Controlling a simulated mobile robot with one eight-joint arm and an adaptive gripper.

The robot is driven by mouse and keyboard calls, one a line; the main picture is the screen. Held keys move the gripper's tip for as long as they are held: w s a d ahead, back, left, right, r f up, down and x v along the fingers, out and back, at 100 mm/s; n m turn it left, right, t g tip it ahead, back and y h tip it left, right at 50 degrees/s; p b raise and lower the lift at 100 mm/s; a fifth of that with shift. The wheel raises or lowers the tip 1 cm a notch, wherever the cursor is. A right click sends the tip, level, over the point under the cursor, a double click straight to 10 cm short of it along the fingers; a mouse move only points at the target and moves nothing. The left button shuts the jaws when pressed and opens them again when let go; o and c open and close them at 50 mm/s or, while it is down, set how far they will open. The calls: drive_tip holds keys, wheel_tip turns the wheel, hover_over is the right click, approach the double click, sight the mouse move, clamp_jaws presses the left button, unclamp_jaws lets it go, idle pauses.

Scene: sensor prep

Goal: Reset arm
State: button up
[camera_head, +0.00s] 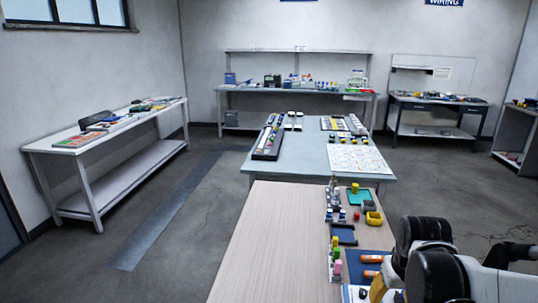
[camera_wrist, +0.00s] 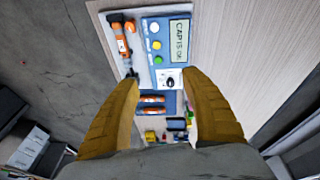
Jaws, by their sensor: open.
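My gripper (camera_wrist: 162,78) is open in the wrist view, its two yellow-brown fingers wide apart with nothing between them. Beyond the fingertips lies a blue panel device (camera_wrist: 150,62) with a display, coloured buttons and a dial. An orange and black tool (camera_wrist: 123,45) lies to its left on a pale surface. Two orange cylinders (camera_wrist: 152,98) on a blue mat show between the fingers. In the head view my arm is at the lower right, over the near table's right side; its gripper is mostly hidden by the arm.
The near wooden table (camera_head: 265,240) has a clear left part.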

drive_tip(key=s+a+r+t, duration=0.2)
drive_tip(key=s+a+r, duration=0.1)
drive_tip(key=a, duration=0.4)
drive_tip(key=s+a+r+n+t+y, duration=0.1)
drive_tip(key=s+a+r+t, duration=0.1)
drive_tip(key=a, duration=0.5)
wheel_tip(320, 180, up, 2)
drive_tip(key=shift+s+r+y, duration=0.2)
drive_tip(key=shift+s+y, duration=0.1)
drive_tip(key=shift+s, duration=0.6)
